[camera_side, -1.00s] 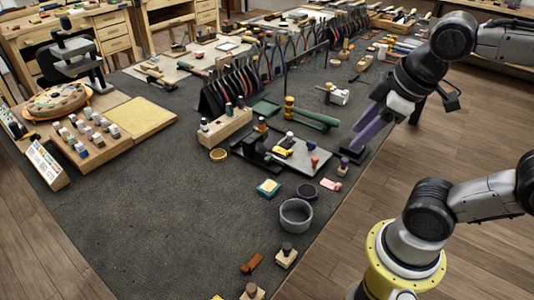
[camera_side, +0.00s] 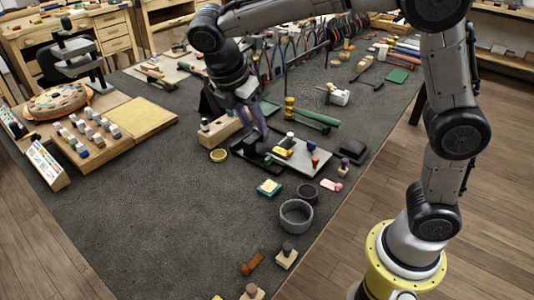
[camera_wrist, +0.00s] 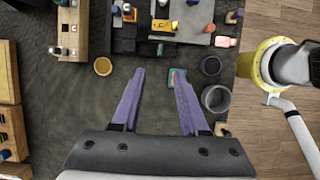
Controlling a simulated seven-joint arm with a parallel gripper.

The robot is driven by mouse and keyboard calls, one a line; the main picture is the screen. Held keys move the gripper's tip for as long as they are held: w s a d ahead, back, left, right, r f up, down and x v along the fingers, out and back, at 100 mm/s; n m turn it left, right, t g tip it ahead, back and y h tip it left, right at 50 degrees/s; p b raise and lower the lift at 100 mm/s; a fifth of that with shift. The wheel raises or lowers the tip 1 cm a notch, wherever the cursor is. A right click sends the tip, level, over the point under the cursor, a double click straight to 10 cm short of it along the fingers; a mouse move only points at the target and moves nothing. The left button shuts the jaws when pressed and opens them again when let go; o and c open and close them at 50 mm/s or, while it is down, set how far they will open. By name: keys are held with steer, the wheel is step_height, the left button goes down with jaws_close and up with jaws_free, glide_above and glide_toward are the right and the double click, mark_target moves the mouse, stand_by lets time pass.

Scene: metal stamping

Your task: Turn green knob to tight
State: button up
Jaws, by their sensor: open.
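My gripper (camera_side: 254,128) has two purple fingers. They are apart, with nothing between them, above the table beside the black stamping fixture (camera_side: 256,150). In the wrist view my gripper (camera_wrist: 159,73) points toward the fixture (camera_wrist: 128,38), which lies ahead of the fingertips. My arm partly covers the area behind the fixture.
A wooden block with bottles (camera_side: 218,129) stands left of the fixture. A green-handled tool (camera_side: 315,119) lies behind. The front-left mat is clear.

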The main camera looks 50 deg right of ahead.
mark_target(268, 157)
steer(key=x, duration=1.3)
steer(key=shift+f, duration=0.3)
jaws_close()
